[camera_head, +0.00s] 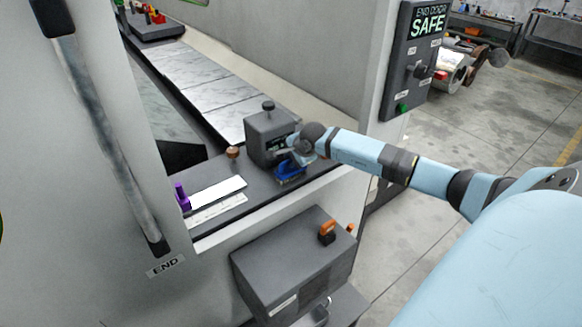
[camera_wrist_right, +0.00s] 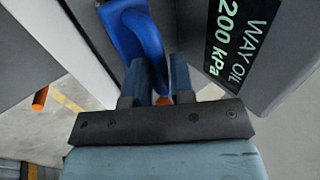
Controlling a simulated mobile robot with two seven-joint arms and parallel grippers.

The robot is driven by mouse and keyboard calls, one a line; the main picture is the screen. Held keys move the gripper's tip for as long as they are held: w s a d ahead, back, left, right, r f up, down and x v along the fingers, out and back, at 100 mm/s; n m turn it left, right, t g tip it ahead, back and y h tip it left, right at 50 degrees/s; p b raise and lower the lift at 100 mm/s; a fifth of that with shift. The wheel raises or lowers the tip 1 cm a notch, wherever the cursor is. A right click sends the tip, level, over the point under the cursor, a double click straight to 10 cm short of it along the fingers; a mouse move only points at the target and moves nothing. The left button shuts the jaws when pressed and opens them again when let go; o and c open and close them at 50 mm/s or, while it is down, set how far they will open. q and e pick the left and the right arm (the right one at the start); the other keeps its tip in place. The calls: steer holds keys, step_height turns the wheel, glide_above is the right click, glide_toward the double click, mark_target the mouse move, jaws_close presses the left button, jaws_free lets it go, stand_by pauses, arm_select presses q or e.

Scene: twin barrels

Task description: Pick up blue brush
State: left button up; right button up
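The blue brush (camera_head: 290,176) lies at the front edge of the dark grey ledge, just in front of the grey box with a knob. In the right wrist view the blue brush (camera_wrist_right: 137,35) shows just beyond the fingers, and its narrower end runs down into the gap between them. My right gripper (camera_head: 298,160) is at the brush and partly covers it in the head view. In the wrist view the fingers of my right gripper (camera_wrist_right: 158,75) stand apart. Contact with the brush cannot be made out. My left gripper is not in view.
The grey box (camera_head: 268,135) stands close behind the brush; its "WAY OIL 200 kPa" display (camera_wrist_right: 228,38) is beside the fingers. A purple item (camera_head: 182,197) and a white strip (camera_head: 217,192) lie left on the ledge. A dark cabinet (camera_head: 285,262) with an orange-handled item (camera_head: 327,231) stands below.

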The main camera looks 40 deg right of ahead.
steer(key=shift+w+f, duration=0.4)
steer(key=shift+f, duration=0.15)
jaws_close()
steer(key=shift+r, duration=0.15)
